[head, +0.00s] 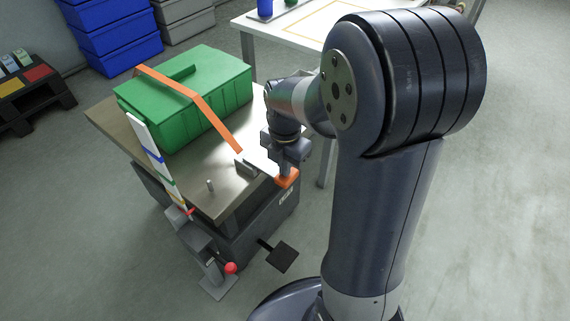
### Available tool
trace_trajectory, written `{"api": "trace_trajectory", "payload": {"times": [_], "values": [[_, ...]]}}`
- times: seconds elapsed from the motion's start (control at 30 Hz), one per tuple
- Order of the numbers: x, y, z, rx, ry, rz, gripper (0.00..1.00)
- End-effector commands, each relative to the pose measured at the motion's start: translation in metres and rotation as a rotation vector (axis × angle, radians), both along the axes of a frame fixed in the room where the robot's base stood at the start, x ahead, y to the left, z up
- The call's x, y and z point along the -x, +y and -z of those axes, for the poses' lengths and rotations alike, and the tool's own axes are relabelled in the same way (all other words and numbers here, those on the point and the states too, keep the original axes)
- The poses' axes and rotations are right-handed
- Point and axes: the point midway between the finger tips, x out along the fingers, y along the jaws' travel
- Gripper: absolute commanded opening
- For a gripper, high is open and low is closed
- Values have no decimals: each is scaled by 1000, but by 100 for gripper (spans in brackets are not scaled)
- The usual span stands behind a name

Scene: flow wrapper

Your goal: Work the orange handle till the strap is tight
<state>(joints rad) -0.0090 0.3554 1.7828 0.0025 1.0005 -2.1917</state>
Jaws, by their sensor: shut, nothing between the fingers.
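The orange handle (288,181) sticks out at the right front edge of the metal bench top (215,192). My gripper (285,172) points down right at the handle, its fingers shut with nothing between them; I cannot tell whether the tips touch it. The orange strap (215,120) runs over the green case (190,112) and slopes down its front to the bench near a small grey bracket (246,168). The strap's front run looks straight. The link between strap and handle is partly hidden by my gripper.
A white upright board with coloured bands (150,150) stands at the bench's left front. Below are a red-knobbed lever (231,268) and a black pedal (282,257). A small pin (210,185) rises from the bench. A white table (280,42) stands behind; floor at right is clear.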

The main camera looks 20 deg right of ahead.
Motion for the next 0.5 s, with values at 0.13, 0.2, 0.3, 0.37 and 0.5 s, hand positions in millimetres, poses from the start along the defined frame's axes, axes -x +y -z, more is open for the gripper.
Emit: {"api": "trace_trajectory", "payload": {"times": [0.13, 0.2, 0.3, 0.37, 0.5], "values": [[0, 0, 12, -35, -45, 3, 0], [0, 0, 20, -63, -83, 4, 0], [0, 0, 29, -98, -133, 4, 0], [1, -1, 33, -115, -158, 4, 0], [1, -1, 48, -126, -173, 1, 0]]}}
